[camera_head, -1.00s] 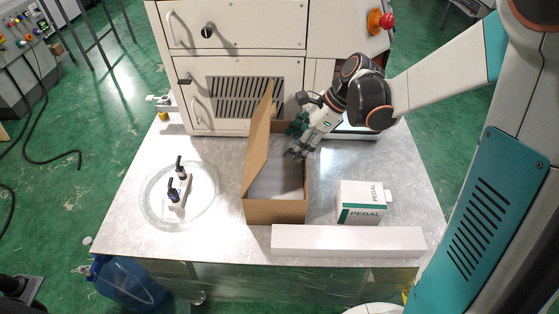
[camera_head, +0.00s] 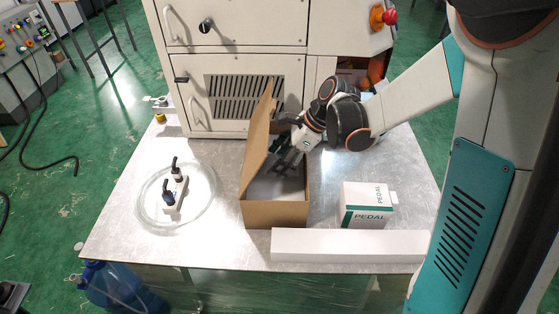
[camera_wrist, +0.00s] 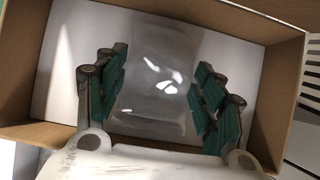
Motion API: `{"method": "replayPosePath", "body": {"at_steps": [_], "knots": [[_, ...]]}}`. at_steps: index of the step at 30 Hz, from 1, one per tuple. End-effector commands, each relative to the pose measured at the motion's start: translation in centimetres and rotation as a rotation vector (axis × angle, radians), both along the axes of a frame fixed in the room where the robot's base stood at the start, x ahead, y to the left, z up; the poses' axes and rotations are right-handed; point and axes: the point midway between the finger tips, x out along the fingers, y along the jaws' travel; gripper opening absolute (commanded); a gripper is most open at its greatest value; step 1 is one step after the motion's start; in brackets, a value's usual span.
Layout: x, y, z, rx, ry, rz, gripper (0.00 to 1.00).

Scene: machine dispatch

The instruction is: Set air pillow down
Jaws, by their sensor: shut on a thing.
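The air pillow (camera_wrist: 160,75) is a clear, shiny cushion in the wrist view. My gripper (camera_wrist: 158,95) is shut on it, with a green-padded finger on each side. The pillow and fingers are over or inside an open brown cardboard box (camera_wrist: 288,82); I cannot tell whether the pillow touches the bottom. In the head view the box (camera_head: 275,212) stands on the metal table with a flap raised on its left. My gripper (camera_head: 284,163) reaches into it from the upper right. The pillow is not clearly visible in the head view.
A white PEDAL carton (camera_head: 366,206) and a long white box (camera_head: 345,245) stand right and in front of the box on the table (camera_head: 225,235). A coil of clear tube with a fitting (camera_head: 175,195) lies left. A machine cabinet (camera_head: 240,60) stands behind.

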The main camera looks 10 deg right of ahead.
Motion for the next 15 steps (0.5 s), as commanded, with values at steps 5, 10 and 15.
{"method": "replayPosePath", "body": {"at_steps": [5, 10, 15], "knots": [[0.01, -0.01, -0.09, 0.0, 0.0, 0.0, 0.5], [0.01, -0.02, -0.19, 0.0, 0.0, 0.0, 0.83], [0.01, -0.01, -0.19, 0.0, 0.0, 0.0, 0.83]]}}
